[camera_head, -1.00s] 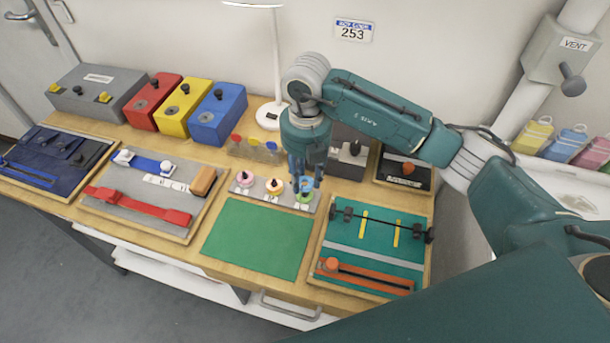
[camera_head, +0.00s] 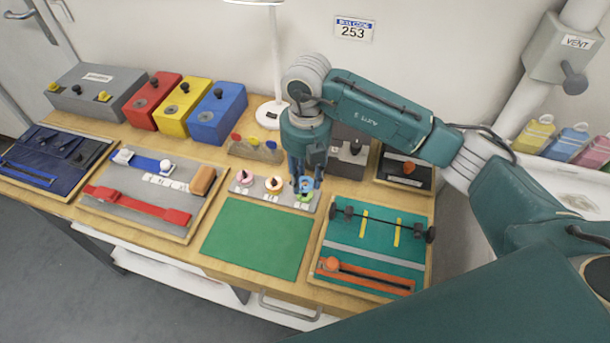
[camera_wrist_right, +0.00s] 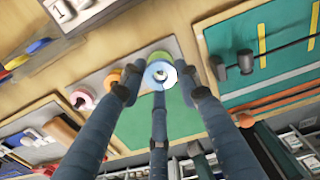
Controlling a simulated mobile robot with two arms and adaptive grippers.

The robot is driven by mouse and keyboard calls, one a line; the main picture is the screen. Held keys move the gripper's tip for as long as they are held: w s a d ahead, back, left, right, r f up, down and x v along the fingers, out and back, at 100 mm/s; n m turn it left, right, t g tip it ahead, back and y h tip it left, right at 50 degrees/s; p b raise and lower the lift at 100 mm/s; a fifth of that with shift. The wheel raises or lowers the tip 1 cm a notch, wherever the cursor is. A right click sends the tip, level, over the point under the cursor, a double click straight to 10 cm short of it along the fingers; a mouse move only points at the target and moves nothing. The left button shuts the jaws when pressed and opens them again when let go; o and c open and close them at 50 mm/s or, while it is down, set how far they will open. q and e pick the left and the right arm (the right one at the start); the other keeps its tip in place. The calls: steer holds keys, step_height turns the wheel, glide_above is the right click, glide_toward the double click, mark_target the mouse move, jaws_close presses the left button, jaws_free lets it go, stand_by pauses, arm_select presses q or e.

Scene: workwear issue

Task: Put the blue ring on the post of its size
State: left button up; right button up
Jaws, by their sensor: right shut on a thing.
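The blue ring (camera_head: 306,183) is between the fingers of my right gripper (camera_head: 305,180), which is shut on it. The wrist view shows the blue ring (camera_wrist_right: 160,75) between the fingertips, in front of a green ring (camera_wrist_right: 159,57). The grey post board (camera_head: 240,190) carries a pink ring (camera_head: 244,178), an orange ring (camera_head: 273,184) and the green ring (camera_head: 304,198). The blue ring is over the right end of the board, by the green ring. Fingers partly hide it; I cannot tell whether a post passes through it. My left gripper is not in view.
A green mat (camera_head: 257,238) lies clear in front of the board. A teal tray (camera_head: 375,240) with a black bar is to the right.

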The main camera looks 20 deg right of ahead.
steer(key=shift+f+b, duration=0.4)
steer(key=shift+f, duration=0.1)
stand_by(0.4)
steer(key=o, duration=1.2)
steer(key=shift+r+p, duration=2.2)
steer(key=shift+r, duration=1.35)
steer(key=shift+f, duration=0.1)
